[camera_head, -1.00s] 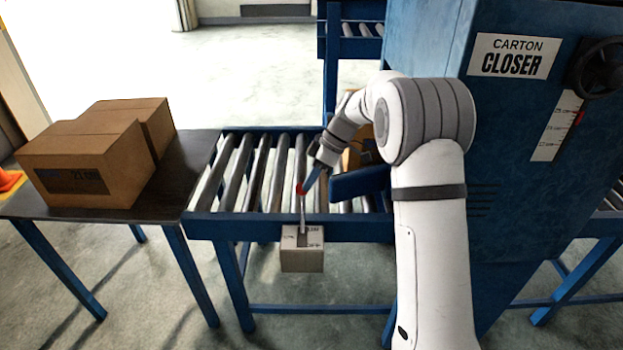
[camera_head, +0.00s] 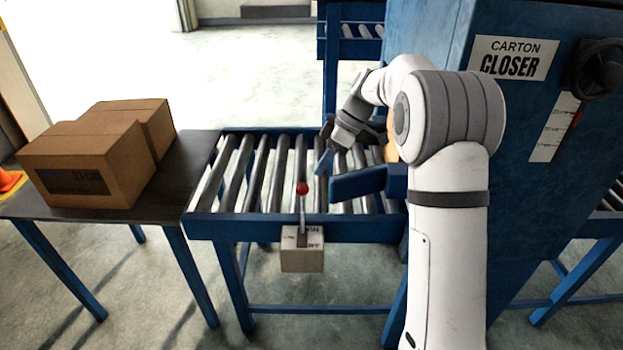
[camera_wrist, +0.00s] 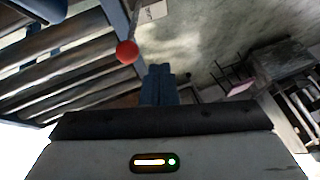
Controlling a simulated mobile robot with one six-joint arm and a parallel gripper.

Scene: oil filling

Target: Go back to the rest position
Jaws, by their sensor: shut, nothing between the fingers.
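My gripper (camera_head: 324,162) is shut and empty above the roller conveyor (camera_head: 262,227), left of the carton closer machine (camera_head: 535,170). Its blue fingers also show together in the wrist view (camera_wrist: 159,75). A lever with a red knob (camera_head: 302,188) rises from a small control box (camera_head: 302,250) on the conveyor's front rail. My gripper is apart from the knob, behind it and to its right in the head view. The red knob also shows in the wrist view (camera_wrist: 127,52), left of the fingers.
Two brown cartons (camera_head: 85,165) stand on a dark table (camera_head: 185,165) left of the conveyor. A tan carton (camera_head: 391,138) is mostly hidden behind my arm. A handwheel (camera_head: 598,68) sticks out of the machine at the right. The left rollers are clear.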

